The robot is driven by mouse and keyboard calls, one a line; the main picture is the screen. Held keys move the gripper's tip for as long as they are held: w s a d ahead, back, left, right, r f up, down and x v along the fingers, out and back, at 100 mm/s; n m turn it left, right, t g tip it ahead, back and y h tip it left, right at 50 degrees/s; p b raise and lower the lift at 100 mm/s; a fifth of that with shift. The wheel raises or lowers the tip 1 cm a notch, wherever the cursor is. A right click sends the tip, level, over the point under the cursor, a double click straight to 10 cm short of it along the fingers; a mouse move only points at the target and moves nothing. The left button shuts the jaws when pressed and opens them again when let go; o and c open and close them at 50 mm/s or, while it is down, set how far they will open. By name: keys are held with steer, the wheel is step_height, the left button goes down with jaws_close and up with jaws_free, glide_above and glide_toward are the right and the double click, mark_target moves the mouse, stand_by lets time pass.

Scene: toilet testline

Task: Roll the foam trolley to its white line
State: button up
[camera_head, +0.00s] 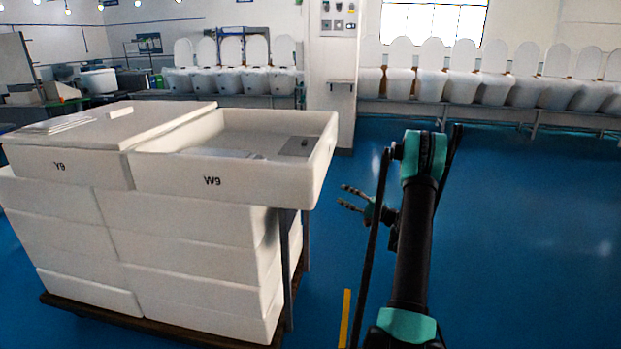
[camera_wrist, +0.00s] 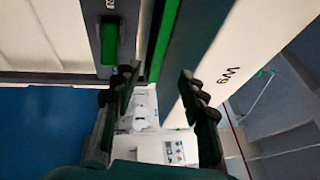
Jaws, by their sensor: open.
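The foam trolley (camera_head: 160,332) stands at the left in the head view, its dark base low under stacked white foam boxes. The top boxes are marked Y9 (camera_head: 60,152) and W9 (camera_head: 230,182); the W9 box also shows in the wrist view (camera_wrist: 252,48). A grey upright post (camera_head: 288,265) stands at the trolley's right side. My gripper (camera_head: 350,199) is open, just right of the W9 box, pointing toward it. In the wrist view my gripper (camera_wrist: 162,98) has its fingers apart, with dark and green-edged bars beyond them. I cannot tell whether it touches anything. No white floor line shows.
A yellow floor strip (camera_head: 345,318) lies between the trolley and my arm. Blue floor (camera_head: 540,230) is open at the right. Rows of white toilets (camera_head: 480,85) line the back, and a white pillar (camera_head: 331,75) stands behind the trolley.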

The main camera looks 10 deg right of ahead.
steer(key=x, duration=1.7)
steer(key=shift+a+r, duration=0.1)
steer(key=shift+a, duration=0.05)
jaws_close()
